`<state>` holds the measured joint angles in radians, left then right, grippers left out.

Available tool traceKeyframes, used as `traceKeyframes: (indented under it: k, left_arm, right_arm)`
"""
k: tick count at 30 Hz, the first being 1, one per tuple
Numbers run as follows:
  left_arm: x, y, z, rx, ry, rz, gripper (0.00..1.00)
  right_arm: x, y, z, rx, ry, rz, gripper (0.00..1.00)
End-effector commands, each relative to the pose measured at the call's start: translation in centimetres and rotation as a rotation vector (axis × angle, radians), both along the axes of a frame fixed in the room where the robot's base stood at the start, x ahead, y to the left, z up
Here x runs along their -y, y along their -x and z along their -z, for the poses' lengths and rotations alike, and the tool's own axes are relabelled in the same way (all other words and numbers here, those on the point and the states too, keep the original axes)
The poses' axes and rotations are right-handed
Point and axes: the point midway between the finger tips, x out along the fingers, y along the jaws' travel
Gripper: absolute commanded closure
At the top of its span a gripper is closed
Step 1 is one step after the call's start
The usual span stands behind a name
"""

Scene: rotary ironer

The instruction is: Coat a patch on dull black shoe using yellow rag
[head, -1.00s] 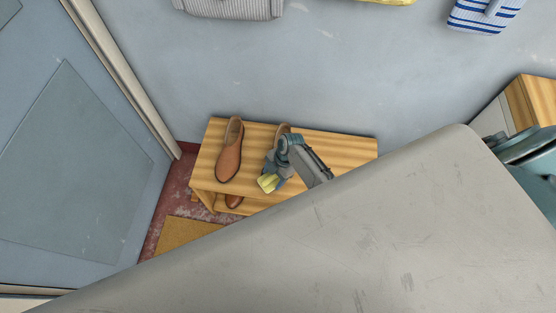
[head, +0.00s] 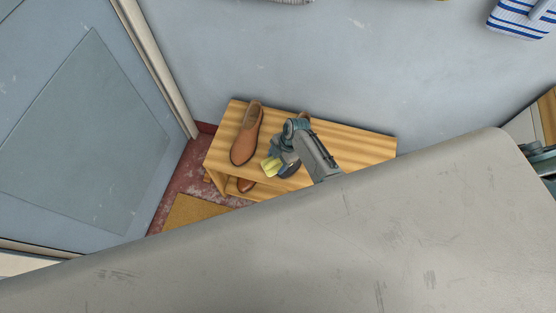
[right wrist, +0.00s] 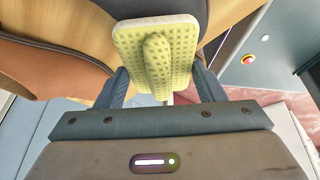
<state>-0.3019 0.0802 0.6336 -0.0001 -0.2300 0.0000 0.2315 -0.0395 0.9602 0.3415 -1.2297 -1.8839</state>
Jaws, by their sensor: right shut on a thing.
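A yellow rag (head: 271,166) is held in my right gripper (head: 280,161), low over the wooden bench. In the right wrist view the rag (right wrist: 157,55) is a pale yellow dimpled pad between the two fingers. The dull black shoe (head: 290,169) is mostly hidden under the gripper and arm; a dark part shows beside the rag. A dark surface, likely this shoe (right wrist: 150,7), shows behind the rag in the wrist view. I cannot tell whether rag and shoe touch. My left gripper is not in view.
A brown shoe (head: 247,135) stands on the wooden bench (head: 360,146), left of my gripper. Another brown shoe (head: 246,185) shows on the shelf below. A large grey scratched surface (head: 300,250) fills the foreground. A door (head: 85,130) is at left, with a mat (head: 192,211) nearby.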

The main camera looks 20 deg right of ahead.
Motion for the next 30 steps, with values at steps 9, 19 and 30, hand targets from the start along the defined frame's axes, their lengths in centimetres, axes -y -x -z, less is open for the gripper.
traceKeyframes:
  k: [9,19,30]
  left_arm:
    - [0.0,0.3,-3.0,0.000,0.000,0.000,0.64]
    - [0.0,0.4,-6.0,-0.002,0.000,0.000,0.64]
    - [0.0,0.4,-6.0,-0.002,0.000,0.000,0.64]
  right_arm:
    - [-0.1,0.2,-3.0,0.001,0.000,0.000,0.58]
    - [-0.3,0.4,-6.0,0.000,-0.001,0.000,0.58]
    - [-0.3,0.4,-6.1,0.000,0.000,0.000,0.58]
